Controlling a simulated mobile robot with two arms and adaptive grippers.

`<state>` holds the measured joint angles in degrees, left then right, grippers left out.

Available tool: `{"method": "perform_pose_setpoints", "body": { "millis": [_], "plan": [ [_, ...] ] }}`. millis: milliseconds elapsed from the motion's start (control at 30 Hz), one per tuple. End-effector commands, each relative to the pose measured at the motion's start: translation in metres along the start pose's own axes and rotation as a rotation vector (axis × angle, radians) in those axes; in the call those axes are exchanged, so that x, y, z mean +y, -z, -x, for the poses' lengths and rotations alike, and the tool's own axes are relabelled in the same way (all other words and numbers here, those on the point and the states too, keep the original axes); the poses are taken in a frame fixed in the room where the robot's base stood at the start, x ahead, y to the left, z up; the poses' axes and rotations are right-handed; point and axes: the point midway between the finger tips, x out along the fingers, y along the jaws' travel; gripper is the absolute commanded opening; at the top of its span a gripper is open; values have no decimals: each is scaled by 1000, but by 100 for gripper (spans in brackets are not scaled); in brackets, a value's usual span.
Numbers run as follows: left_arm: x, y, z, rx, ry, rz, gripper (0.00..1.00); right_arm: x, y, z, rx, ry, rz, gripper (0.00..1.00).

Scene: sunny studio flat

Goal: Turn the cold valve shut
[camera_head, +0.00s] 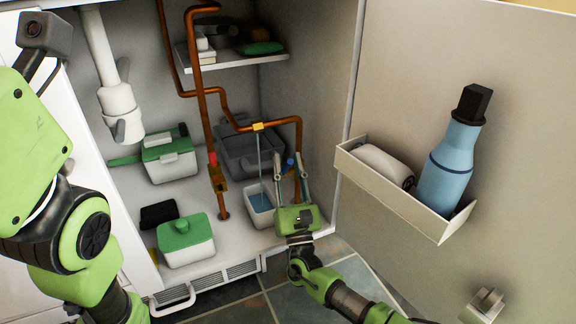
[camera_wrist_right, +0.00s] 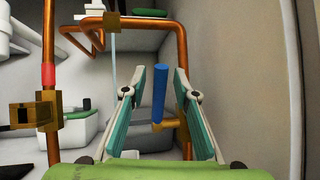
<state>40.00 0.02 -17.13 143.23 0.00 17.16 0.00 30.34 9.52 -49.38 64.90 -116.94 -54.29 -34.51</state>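The cold valve's blue handle (camera_head: 290,164) sits on the right-hand copper pipe (camera_head: 299,135) inside the cabinet. My right gripper (camera_head: 291,170) is open in front of it, one finger on each side. In the right wrist view the blue handle (camera_wrist_right: 159,95) stands upright between the two spread fingers (camera_wrist_right: 160,78), with visible gaps to both. A brass fitting (camera_wrist_right: 160,126) shows below the handle. A thin stream of water (camera_head: 259,155) falls from a yellow-brass joint (camera_head: 258,127) into a small white bin (camera_head: 260,219) holding water. My left arm fills the left edge; its gripper is not visible.
A green-lidded box (camera_head: 186,249), a grey tub (camera_head: 238,160) and a shelf (camera_head: 233,60) are inside the cabinet. The open door at right carries a rack (camera_head: 400,198) with a blue bottle (camera_head: 449,165).

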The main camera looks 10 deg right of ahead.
Motion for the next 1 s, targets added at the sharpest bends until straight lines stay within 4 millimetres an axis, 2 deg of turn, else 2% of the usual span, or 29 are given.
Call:
{"method": "perform_pose_setpoints", "body": {
  "millis": [167, 500, 633, 800, 1000],
  "plan": [
    [0, 0, 0, -1, 1, 0, 40, 0, 1, 13, 2, -1, 0, 28],
    [0, 0, 0, 2, 0, 1, 40, 0, 1, 83, 4, 0, 0, 28],
    [0, 1, 0, 2, -1, 1, 40, 0, 1, 104, 3, -1, 0, 28],
    [0, 1, 0, 3, -1, 1, 40, 0, 0, 118, 1, 0, 1, 28],
    [0, 1, 0, 3, -1, 1, 40, 0, 0, 121, 0, 0, 0, 28]
  ]
}}
